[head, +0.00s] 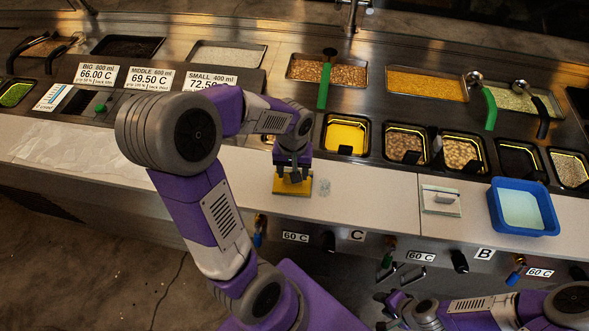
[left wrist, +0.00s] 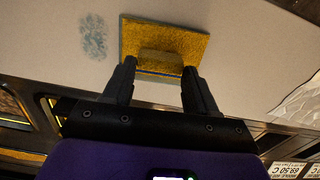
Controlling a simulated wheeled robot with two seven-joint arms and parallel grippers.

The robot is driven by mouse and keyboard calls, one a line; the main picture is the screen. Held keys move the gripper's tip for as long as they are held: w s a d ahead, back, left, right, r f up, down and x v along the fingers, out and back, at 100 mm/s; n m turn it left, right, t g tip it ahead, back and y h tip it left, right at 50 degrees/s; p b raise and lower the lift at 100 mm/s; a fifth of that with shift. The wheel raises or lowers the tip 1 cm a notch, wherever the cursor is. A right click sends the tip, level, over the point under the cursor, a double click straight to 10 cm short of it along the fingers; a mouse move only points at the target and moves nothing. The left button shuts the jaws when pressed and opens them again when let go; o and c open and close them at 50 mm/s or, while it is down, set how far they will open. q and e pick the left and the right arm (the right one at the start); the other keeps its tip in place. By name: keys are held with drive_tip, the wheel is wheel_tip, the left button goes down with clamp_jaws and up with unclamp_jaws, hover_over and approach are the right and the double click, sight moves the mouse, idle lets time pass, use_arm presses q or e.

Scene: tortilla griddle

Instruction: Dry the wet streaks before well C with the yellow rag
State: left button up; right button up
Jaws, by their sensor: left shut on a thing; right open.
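The yellow rag (head: 293,188) lies flat on the pale counter. It is a pad with a raised grip, which shows between the fingers in the left wrist view (left wrist: 165,40). My left gripper (head: 292,172) is shut on this grip from above. The wet streaks (head: 324,187) are a small grey-blue patch just right of the rag in the head view, apart from it. They also show left of the rag in the left wrist view (left wrist: 93,37). My right gripper (head: 382,311) is open and empty, low in front of the counter.
A blue tub (head: 523,207) with pale liquid and a small white block (head: 441,200) stand on the counter to the right. Sunken food wells, including a yellow one (head: 346,134), line the counter behind. Knobs and taps stick out of the front panel.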

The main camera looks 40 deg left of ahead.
use_arm(q)
drive_tip(key=shift+s+a+f, duration=0.2)
drive_tip(key=shift+s+a, duration=0.25)
drive_tip(key=shift+a, duration=0.15)
drive_tip(key=shift+w+d, duration=0.1)
drive_tip(key=shift+d, duration=0.25)
drive_tip(key=o, duration=0.7)
drive_tip(key=shift+w, duration=0.15)
drive_tip(key=shift+o, duration=0.2)
drive_tip(key=shift+r+p, duration=0.3)
drive_tip(key=shift+r, duration=0.15)
